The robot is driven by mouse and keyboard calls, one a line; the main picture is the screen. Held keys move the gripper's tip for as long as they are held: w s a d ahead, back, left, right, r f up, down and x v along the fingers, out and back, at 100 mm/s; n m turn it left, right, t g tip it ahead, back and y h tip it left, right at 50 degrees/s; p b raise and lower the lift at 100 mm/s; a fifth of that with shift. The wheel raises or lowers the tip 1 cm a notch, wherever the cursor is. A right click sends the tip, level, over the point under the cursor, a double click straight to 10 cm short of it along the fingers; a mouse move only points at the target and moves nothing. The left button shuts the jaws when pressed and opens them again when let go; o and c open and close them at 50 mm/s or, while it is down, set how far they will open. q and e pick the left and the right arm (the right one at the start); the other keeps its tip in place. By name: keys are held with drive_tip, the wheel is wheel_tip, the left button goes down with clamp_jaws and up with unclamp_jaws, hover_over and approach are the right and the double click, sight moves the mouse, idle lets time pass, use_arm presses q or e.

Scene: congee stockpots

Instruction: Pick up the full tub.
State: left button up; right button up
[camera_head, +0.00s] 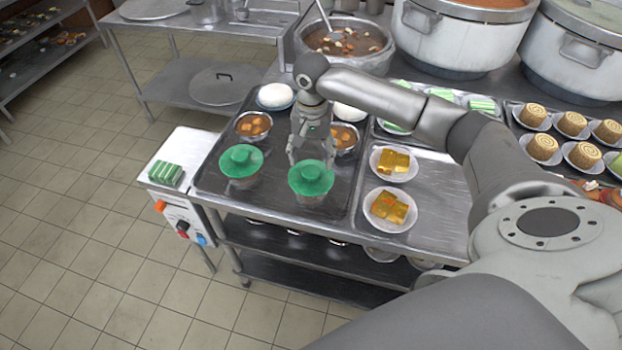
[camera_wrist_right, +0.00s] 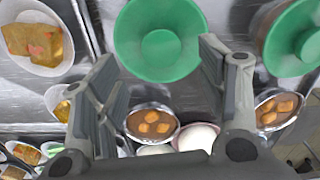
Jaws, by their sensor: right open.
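Two tubs with green lids stand near the front edge of a dark tray: the left tub (camera_head: 240,162) and the right tub (camera_head: 311,179). Their lids hide what is inside, so I cannot tell which is full. My right gripper (camera_head: 311,156) is open, pointing down just above and behind the right tub. In the right wrist view its fingers (camera_wrist_right: 158,62) are spread, with the right tub's lid (camera_wrist_right: 157,40) beyond and between them. The left tub's lid (camera_wrist_right: 296,40) is at the right edge there. Nothing is held. My left gripper is not in view.
Bowls of brown soup (camera_head: 253,125) and white buns (camera_head: 275,96) stand behind the tubs on the dark tray (camera_head: 268,195). Plates of yellow cake (camera_head: 390,207) sit to the right. Large stockpots (camera_head: 455,38) line the back.

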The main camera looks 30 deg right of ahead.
sight(311, 171)
wheel_tip(311, 171, down, 4)
drive_tip(key=shift+a+f+p, duration=0.1)
drive_tip(key=shift+f+p, duration=0.05)
drive_tip(key=shift+p, duration=0.55)
drive_tip(key=shift+f, duration=0.55)
drive_tip(key=shift+r, duration=0.1)
clamp_jaws()
